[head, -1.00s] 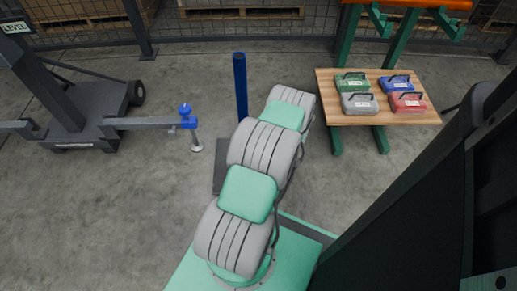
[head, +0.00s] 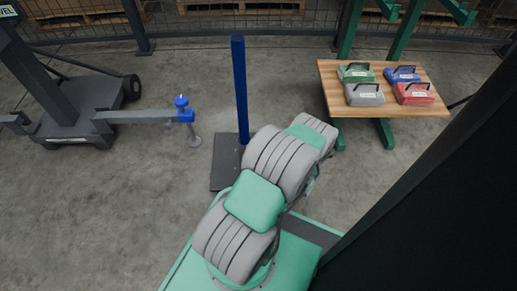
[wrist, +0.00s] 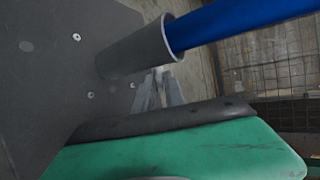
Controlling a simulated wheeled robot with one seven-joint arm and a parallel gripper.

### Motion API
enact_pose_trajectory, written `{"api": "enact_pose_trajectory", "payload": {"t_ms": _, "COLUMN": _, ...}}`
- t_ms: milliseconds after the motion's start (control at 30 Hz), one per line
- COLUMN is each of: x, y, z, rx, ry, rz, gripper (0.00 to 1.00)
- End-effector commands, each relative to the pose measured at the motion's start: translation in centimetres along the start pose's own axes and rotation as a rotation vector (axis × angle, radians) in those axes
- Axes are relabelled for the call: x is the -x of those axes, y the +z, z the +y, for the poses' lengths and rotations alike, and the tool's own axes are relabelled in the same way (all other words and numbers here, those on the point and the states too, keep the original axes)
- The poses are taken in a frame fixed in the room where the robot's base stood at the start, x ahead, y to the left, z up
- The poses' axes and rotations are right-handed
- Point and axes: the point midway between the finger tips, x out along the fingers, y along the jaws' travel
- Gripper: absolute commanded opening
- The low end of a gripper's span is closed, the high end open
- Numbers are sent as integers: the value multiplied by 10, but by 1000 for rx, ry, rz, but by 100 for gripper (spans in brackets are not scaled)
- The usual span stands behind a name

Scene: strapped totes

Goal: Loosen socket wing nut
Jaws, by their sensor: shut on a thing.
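In the head view a blue post (head: 240,90) stands upright on a dark base plate (head: 226,165). In the wrist view the post (wrist: 235,22) runs into a grey tubular socket (wrist: 138,50) fixed on the dark plate (wrist: 45,75). My gripper (wrist: 158,78) has its grey fingers right beside the socket's side, close together. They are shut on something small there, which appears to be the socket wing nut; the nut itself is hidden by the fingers. In the head view my arm hides the gripper.
A dark wheeled stand (head: 80,110) at left carries a side arm with a blue knob (head: 181,101). A wooden table (head: 345,75) at right holds green, blue, grey and red cases. A mesh fence (head: 220,30) closes the back.

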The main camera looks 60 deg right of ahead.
Motion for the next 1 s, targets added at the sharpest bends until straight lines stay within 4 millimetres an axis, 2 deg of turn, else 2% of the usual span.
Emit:
{"api": "enact_pose_trajectory", "payload": {"t_ms": 467, "x": 0, "y": 0, "z": 1, "rx": 6, "ry": -12, "rz": 0, "gripper": 0}}
{"api": "enact_pose_trajectory", "payload": {"t_ms": 500, "x": 0, "y": 0, "z": 1, "rx": 6, "ry": -12, "rz": 0, "gripper": 17}}
{"api": "enact_pose_trajectory", "payload": {"t_ms": 633, "x": 0, "y": 0, "z": 1, "rx": 6, "ry": -12, "rz": 0, "gripper": 27}}
{"api": "enact_pose_trajectory", "payload": {"t_ms": 900, "x": 1, "y": 0, "z": 0, "rx": 5, "ry": -12, "rz": 0, "gripper": 29}}
{"api": "enact_pose_trajectory", "payload": {"t_ms": 1000, "x": 11, "y": -1, "z": -2, "rx": 4, "ry": -12, "rz": 2, "gripper": 29}}
